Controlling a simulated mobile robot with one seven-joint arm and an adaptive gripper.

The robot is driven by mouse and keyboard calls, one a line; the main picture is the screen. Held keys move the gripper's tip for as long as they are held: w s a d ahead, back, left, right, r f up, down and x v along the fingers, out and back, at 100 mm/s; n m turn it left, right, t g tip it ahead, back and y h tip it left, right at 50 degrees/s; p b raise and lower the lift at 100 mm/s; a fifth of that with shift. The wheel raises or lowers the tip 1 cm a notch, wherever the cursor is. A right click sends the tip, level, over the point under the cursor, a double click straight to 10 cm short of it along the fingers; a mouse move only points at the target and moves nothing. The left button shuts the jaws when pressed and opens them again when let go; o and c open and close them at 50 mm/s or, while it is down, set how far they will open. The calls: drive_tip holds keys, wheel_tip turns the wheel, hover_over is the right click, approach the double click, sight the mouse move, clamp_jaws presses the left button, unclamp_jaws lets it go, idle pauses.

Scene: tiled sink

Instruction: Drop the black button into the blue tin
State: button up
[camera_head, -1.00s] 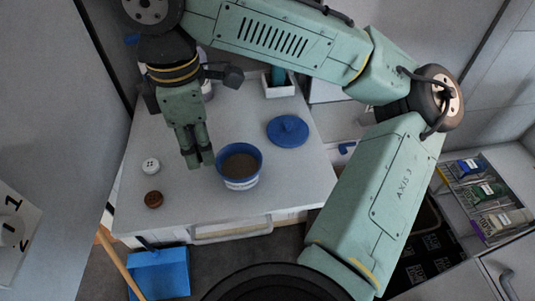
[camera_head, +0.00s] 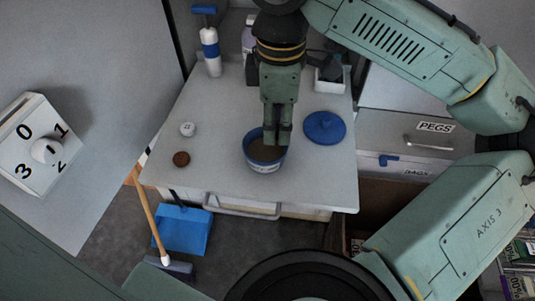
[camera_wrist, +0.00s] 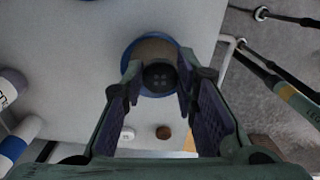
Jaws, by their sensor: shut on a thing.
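The blue tin (camera_head: 264,166) stands open near the front of the grey worktop, with brown contents inside. My gripper (camera_head: 277,137) points down over the tin's mouth, toward its back right. In the wrist view, the black button (camera_wrist: 160,77) is gripped between the fingertips of my gripper (camera_wrist: 160,84). The tin (camera_wrist: 129,62) shows directly behind the button, its rim around it. In the head view the button is hidden by the fingers. I cannot tell its exact height over the tin.
A white button (camera_head: 188,129) and a brown button (camera_head: 181,159) lie left of the tin. A blue lid (camera_head: 324,127) lies to its right. A white and blue bottle (camera_head: 211,52) stands at the back left. A blue dustpan (camera_head: 183,229) is on the floor below.

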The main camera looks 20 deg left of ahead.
wheel_tip(320, 180, down, 4)
drive_tip(key=b, duration=0.2)
drive_tip(key=shift+r+b, duration=0.25)
drive_tip(key=shift+b, duration=0.05)
drive_tip(key=shift+r, duration=0.1)
drive_tip(key=o, duration=0.9)
drive_tip(key=shift+c, duration=0.2)
drive_tip(key=shift+r, duration=0.1)
wheel_tip(320, 180, up, 12)
